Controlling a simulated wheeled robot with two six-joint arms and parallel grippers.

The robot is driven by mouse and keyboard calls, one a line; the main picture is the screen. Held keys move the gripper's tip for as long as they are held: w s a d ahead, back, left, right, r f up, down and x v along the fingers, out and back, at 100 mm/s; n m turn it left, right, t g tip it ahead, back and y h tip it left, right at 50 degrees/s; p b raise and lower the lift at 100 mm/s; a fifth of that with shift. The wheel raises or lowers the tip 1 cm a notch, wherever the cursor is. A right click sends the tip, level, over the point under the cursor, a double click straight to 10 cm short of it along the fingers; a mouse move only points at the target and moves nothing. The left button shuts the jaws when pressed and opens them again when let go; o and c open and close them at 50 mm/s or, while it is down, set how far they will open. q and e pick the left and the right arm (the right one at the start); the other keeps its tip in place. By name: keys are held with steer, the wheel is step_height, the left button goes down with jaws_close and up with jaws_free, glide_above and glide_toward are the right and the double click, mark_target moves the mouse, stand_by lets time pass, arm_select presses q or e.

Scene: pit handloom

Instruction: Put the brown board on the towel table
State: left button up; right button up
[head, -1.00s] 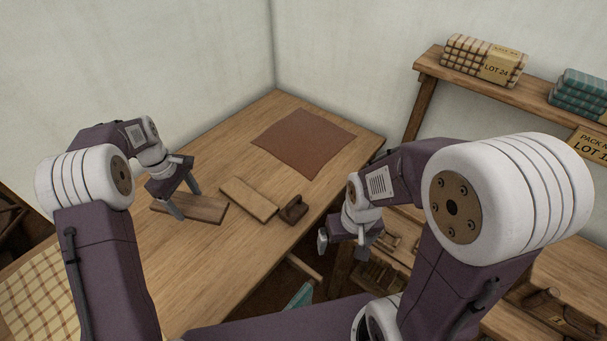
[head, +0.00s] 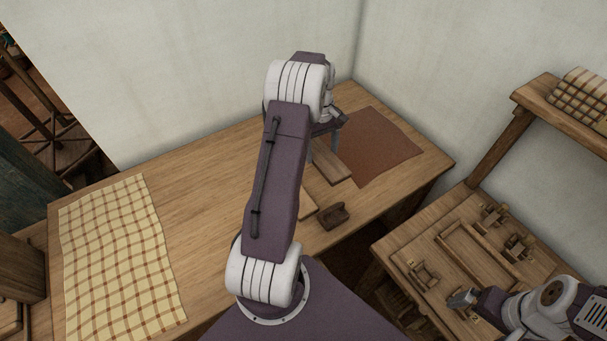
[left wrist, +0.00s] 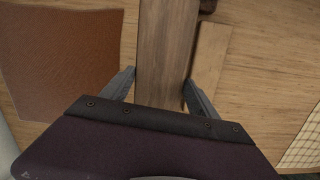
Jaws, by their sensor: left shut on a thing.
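My left gripper (head: 322,142) is shut on the brown board (left wrist: 165,50), which runs lengthwise between its fingers in the left wrist view. In the head view the board (head: 330,165) shows beside the rust-brown cloth, seemingly above the wooden table; its clearance is hard to judge. A yellow checked towel (head: 120,260) lies spread at the left of the table (head: 190,180). My left arm hides part of the board. My right gripper (head: 462,300) is at the lower right, near a side bench; its jaw opening is unclear.
A paler board (left wrist: 212,60) lies beside the held one; only its end shows beside my arm in the head view. A small dark brown block (head: 333,215) is near the front edge. The rust-brown cloth (head: 380,148) lies at the back right. The bench (head: 470,250) holds wooden parts.

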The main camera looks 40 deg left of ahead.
mark_target(319, 178)
arm_select(q)
steer(key=shift+s+a, duration=0.1)
steer(key=shift+a, duration=0.05)
step_height(319, 178, down, 10)
steer(key=shift+f, duration=0.1)
stand_by(0.5)
steer(key=o, duration=1.6)
steer(key=shift+c, duration=0.2)
